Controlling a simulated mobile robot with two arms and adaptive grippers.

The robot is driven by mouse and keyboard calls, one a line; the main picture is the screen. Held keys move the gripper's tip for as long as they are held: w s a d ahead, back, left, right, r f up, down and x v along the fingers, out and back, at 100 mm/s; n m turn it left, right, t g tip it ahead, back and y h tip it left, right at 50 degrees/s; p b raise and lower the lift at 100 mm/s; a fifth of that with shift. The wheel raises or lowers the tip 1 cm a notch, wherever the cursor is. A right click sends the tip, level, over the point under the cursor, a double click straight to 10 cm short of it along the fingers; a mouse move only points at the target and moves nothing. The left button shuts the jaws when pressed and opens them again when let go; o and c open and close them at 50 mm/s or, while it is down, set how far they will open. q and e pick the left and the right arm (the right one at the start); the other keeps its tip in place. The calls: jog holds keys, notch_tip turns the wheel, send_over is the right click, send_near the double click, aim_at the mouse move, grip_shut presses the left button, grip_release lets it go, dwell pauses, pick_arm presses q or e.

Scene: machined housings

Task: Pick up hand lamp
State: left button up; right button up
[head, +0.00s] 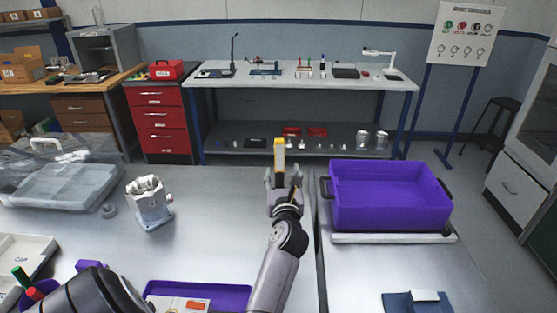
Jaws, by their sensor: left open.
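A slim upright yellow object (279,154), which appears to be the hand lamp, shows at the far edge of the metal table in the head view. My left gripper (282,177) is open, its fingers pointing away from me at the lower part of the yellow object. The fingers hide the object's lower end. I cannot tell whether it stands between the fingers or just beyond them, or whether they touch it. My right gripper is not in view.
A purple bin (390,212) stands right of the gripper. A machined metal housing (149,203) stands to the left, near a clear lidded case (65,188). A purple tray (232,295) lies in front. The metal tabletop (205,240) between housing and gripper is clear.

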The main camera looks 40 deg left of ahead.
aim_at(280, 143)
pick_arm(q)
jog(key=p+x, duration=0.1)
jog(key=x, duration=1)
jog(key=shift+w+a+r, duration=0.1)
jog(key=shift+w+a, duration=0.35)
jog(key=shift+w+a+r, duration=0.15)
jog(key=shift+w+a, duration=0.05)
jog(key=x, duration=0.4)
jog(key=shift+w+a, duration=0.2)
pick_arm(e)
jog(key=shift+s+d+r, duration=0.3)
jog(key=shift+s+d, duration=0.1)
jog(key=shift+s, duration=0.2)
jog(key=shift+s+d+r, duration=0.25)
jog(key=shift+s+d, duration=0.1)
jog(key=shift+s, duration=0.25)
pick_arm(q)
jog(key=shift+c, duration=0.2)
